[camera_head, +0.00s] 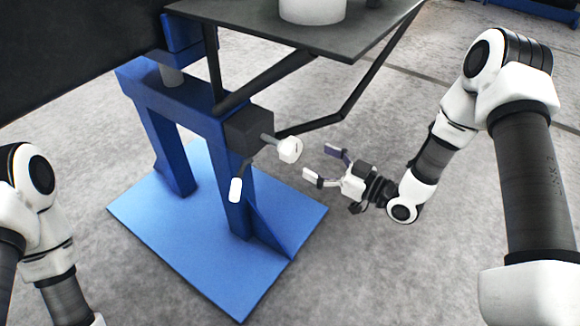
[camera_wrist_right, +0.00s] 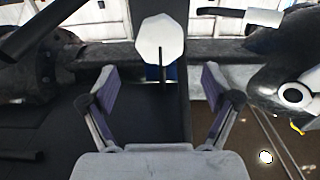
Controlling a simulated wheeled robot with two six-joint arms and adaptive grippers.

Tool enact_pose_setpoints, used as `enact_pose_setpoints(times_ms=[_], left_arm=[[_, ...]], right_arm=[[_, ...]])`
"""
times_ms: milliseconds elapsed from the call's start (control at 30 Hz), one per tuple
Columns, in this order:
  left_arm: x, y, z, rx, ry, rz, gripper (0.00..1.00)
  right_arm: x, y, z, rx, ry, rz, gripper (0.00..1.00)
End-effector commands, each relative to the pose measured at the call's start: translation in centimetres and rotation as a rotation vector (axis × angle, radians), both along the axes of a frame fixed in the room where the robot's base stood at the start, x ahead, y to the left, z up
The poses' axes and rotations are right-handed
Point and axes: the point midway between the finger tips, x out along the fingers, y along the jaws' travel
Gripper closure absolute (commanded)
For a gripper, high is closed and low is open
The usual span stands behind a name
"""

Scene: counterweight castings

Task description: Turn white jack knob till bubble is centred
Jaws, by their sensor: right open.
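The white jack knob (camera_head: 290,150) sits on a short grey shaft out of a dark box (camera_head: 247,131) on the blue stand. My right gripper (camera_head: 323,166) is open and empty, just right of the knob and apart from it, fingers pointing at it. In the right wrist view the knob (camera_wrist_right: 160,38) shows as a white many-sided face with a dark line running down from it. It lies beyond the open fingertips (camera_wrist_right: 158,84), roughly midway between them. No bubble can be made out. My left gripper is out of view; only its arm shows at the left.
A crank with a white grip (camera_head: 236,190) hangs below the dark box. A dark plate (camera_head: 300,35) on black struts overhangs the knob and carries a white round object (camera_head: 312,10). The blue base (camera_head: 215,275) stands on grey floor, clear right of it.

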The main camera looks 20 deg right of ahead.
Motion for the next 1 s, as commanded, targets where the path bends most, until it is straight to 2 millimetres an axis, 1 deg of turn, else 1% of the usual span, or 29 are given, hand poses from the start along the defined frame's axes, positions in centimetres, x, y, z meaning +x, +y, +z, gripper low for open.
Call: enact_pose_setpoints(times_ms=[33, 167, 333, 467, 600, 767, 867, 900, 933, 967, 1000], left_arm=[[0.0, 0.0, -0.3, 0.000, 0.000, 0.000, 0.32], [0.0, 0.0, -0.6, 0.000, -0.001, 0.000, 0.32], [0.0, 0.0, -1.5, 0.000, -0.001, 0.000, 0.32], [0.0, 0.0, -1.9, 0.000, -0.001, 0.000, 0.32], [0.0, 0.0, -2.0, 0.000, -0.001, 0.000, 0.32], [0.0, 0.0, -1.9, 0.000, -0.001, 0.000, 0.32], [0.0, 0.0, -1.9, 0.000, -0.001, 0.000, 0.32], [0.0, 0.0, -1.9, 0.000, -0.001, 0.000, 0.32], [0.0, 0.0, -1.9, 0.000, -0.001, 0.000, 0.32], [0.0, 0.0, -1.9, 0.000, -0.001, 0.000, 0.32], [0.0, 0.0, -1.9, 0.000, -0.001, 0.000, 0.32]], right_arm=[[0.2, 0.2, -0.2, -0.001, -0.003, 0.002, 0.12], [1.4, 1.2, -0.1, -0.005, -0.003, 0.005, 0.12], [4.1, 3.4, -0.1, -0.006, -0.004, 0.006, 0.12], [5.6, 4.5, 0.0, -0.005, -0.001, 0.003, 0.12], [6.2, 4.9, 0.1, -0.003, 0.000, 0.000, 0.12], [6.2, 4.8, 0.1, -0.002, 0.001, 0.000, 0.12], [6.2, 4.8, 0.1, -0.002, 0.001, 0.000, 0.44], [6.2, 4.8, 0.1, -0.002, 0.001, 0.000, 0.58], [6.1, 4.8, 0.1, -0.002, 0.001, 0.000, 0.69], [6.1, 4.8, 0.1, -0.002, 0.001, 0.000, 0.72], [6.1, 4.8, 0.1, -0.002, 0.001, 0.000, 0.72]])
